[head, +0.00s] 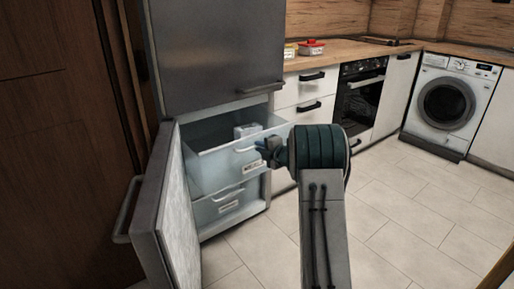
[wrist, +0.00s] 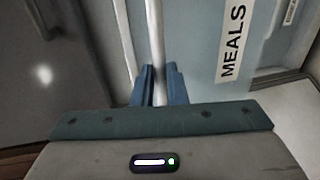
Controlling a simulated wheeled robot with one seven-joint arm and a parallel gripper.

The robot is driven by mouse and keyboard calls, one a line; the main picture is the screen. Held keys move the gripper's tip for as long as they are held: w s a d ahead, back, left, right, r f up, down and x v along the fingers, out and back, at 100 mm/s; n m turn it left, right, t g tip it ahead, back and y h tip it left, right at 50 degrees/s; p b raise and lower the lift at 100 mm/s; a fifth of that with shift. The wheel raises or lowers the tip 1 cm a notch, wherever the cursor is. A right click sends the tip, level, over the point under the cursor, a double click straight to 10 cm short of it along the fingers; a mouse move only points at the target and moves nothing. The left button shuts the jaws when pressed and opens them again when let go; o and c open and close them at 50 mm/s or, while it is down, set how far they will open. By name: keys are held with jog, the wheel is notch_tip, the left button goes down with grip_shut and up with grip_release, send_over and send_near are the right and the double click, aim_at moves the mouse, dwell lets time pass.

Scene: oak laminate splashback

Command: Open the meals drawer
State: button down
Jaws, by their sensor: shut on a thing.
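The meals drawer (head: 224,165) is the upper clear freezer drawer, and it stands pulled partway out of the compartment. Its printed MEALS label (wrist: 233,42) reads clearly in the wrist view, right of the handle. My gripper (head: 266,151) is at the front of this drawer. In the wrist view its blue fingers (wrist: 159,78) are shut on the pale drawer handle (wrist: 154,35), one on each side of the bar. In the head view my gripper and wrist hide part of the handle. A whitish item (head: 246,130) lies inside the drawer.
The freezer door (head: 172,215) stands open at the left. A second labelled drawer (head: 230,205) sits below. The upper fridge door (head: 212,55) is shut. White cabinets, an oven (head: 360,98) and a washing machine (head: 449,103) line the right; the tiled floor there is clear.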

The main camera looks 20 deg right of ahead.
jog(key=shift+s, duration=0.6)
jog(key=shift+d, duration=0.1)
jog(key=c, duration=1.5)
grip_release()
jog(key=shift+o, duration=0.2)
jog(key=shift+s+d, duration=0.1)
jog(key=shift+d, duration=0.05)
jog(key=p+v, duration=0.2)
jog(key=v, duration=1.1)
jog(key=shift+s, duration=0.3)
jog(key=shift+d, duration=0.1)
